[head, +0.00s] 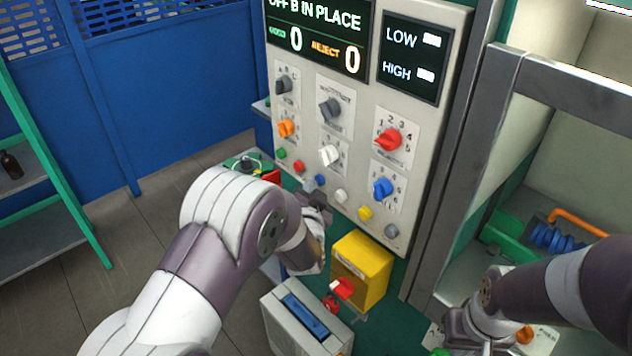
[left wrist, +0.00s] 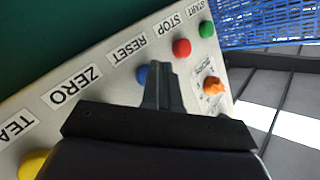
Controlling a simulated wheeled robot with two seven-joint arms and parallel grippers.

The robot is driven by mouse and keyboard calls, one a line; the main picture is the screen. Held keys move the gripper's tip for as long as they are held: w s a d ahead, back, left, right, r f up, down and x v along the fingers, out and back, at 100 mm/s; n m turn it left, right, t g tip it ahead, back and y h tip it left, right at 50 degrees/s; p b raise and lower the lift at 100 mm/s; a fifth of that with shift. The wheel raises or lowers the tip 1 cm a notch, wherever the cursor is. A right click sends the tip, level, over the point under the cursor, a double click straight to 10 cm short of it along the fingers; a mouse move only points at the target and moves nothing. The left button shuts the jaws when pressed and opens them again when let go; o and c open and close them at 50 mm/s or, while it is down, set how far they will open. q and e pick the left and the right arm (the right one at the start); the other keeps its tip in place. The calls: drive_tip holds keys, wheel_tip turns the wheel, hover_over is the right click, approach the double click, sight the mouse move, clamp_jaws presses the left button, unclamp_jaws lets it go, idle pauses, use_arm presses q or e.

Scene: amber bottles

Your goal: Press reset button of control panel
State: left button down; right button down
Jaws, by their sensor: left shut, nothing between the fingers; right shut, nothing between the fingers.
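The control panel (head: 360,130) stands upright with a row of coloured buttons along its lower part. The blue reset button (head: 320,180) is in that row, between the red and white buttons. In the left wrist view the blue button (left wrist: 142,77) sits by the RESET label (left wrist: 128,50), partly hidden by my fingers. My left gripper (head: 314,199) is shut and empty, its tips close to the blue button; I cannot tell whether they touch. The fingers show in the left wrist view (left wrist: 156,68). My right arm is at the lower right of the head view; its fingers are not visible.
The red stop button (left wrist: 182,48) and green start button (left wrist: 206,29) are close by. A yellow box (head: 364,268) projects below the panel. A grey printer-like box (head: 300,325) stands in front. A metal frame post (head: 465,160) bounds the right.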

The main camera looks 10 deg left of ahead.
use_arm(q)
drive_tip(key=shift+a, duration=0.1)
drive_tip(key=shift+s+a, duration=0.4)
drive_tip(key=shift+s, duration=0.3)
drive_tip(key=s+a, duration=0.1)
drive_tip(key=s, duration=0.1)
drive_tip(key=s+a, duration=0.2)
idle(0.4)
idle(0.6)
